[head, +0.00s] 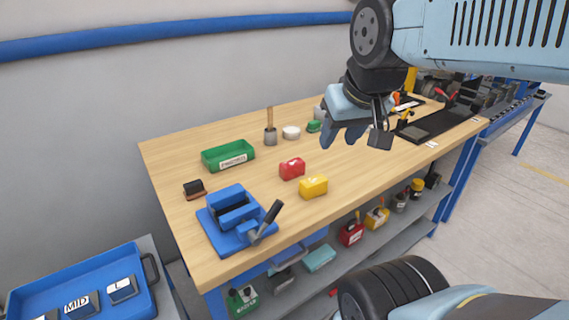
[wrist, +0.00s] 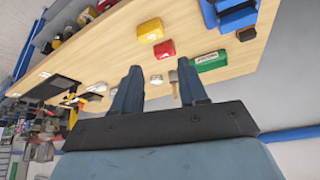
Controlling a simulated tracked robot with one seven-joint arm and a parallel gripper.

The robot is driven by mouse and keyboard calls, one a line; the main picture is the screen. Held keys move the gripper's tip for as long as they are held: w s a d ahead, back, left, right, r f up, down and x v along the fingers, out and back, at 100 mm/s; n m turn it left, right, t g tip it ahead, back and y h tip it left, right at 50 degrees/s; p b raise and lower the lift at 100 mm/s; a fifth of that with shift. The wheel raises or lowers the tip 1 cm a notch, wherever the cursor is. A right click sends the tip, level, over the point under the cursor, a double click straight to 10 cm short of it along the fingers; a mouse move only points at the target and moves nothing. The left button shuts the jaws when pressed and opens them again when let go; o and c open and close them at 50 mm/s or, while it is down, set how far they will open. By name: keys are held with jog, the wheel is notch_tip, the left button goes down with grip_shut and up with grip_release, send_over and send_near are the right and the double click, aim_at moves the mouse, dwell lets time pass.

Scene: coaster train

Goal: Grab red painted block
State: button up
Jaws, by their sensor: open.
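The red painted block (head: 292,168) lies on the wooden workbench (head: 340,172), just behind and left of a yellow block (head: 313,187). My gripper (head: 344,139) is open and empty, held above the bench to the right of the red block in the head view. In the wrist view my gripper's two fingers (wrist: 163,88) point toward the bench. The red block (wrist: 164,49) shows beyond and between the fingertips there, apart from them, with the yellow block (wrist: 151,30) farther off.
A green bin (head: 228,155), a brush (head: 270,130), a white round item (head: 291,132) and a blue vise-like fixture (head: 236,217) stand on the bench. A black mat (head: 438,122) lies at the right. A shelf with several containers is below.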

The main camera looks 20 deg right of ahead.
jog(key=o, duration=0.3)
jog(key=shift+w+a, duration=0.1)
jog(key=shift+a, duration=0.05)
jog(key=shift+o, duration=0.7)
jog(key=shift+w+f+n+g, duration=0.2)
jog(key=shift+f+n+g, duration=0.1)
jog(key=shift+n, duration=0.1)
jog(key=shift+o, duration=0.8)
jog(key=w+f+n+g+h, duration=0.1)
jog(key=w+n+h, duration=0.1)
jog(key=w+f+n+g, duration=0.1)
jog(key=w, duration=0.1)
jog(key=shift+d+f+n+g+h, duration=0.3)
jog(key=shift+n+h, duration=0.1)
jog(key=n+t+h, duration=0.1)
jog(key=n+h, duration=0.8)
jog(key=n, duration=0.8)
send_near(291, 163)
jog(key=shift+x, duration=4.45)
